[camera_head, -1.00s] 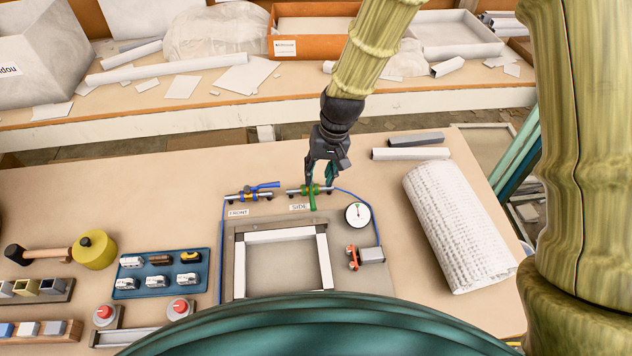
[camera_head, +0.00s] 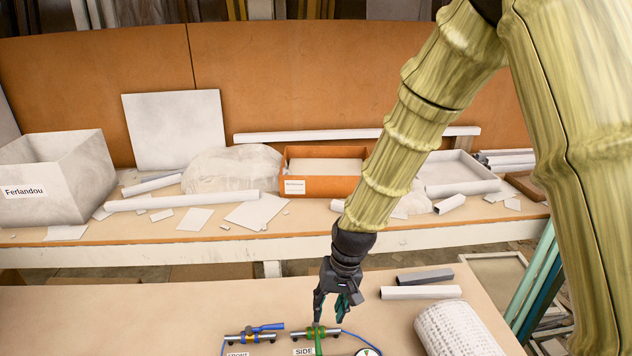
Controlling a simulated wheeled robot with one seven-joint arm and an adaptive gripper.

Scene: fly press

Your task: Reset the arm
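My arm comes down from the upper right, and my gripper (camera_head: 328,314) points down over the near table. Its dark fingers are just above or at the green-handled valve (camera_head: 317,335) by the SIDE label (camera_head: 303,352). The fingers look spread, but they are small and I cannot tell if they touch the valve. The green handle points down in the picture, toward the near side. A blue-handled valve (camera_head: 262,330) is to the left, by the FRONT label (camera_head: 237,354), its handle pointing right.
A gauge (camera_head: 368,351) is cut by the bottom edge. A white textured roll (camera_head: 458,330) and two bars (camera_head: 421,292) lie right of my gripper. Behind, a bench (camera_head: 290,238) holds a grey box (camera_head: 55,180), an orange tray (camera_head: 322,165) and white tubes. The table's left part is clear.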

